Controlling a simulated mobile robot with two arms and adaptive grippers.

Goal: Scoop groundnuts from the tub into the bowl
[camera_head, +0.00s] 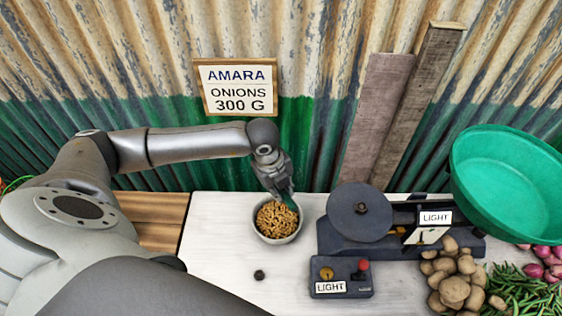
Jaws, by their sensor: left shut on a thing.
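A round pale container (299,234) full of tan groundnuts (277,220) stands on the white table top. I cannot tell for sure whether it is the tub or the bowl; no second container of groundnuts shows. My left gripper (280,188) points down over its back edge. It is shut on a small dark green thing (290,201), perhaps the scoop, mostly hidden by the fingers and reaching down to the groundnuts. Whether it holds any nuts cannot be seen. My right gripper is not in view.
A dark scale (345,238) with a round plate (359,211) and a big green pan (505,185) stands to the right. A small box (341,288) marked LIGHT, potatoes (453,290), chillies (520,292) and onions (536,271) lie in front. A small dark weight (259,275) lies front left.

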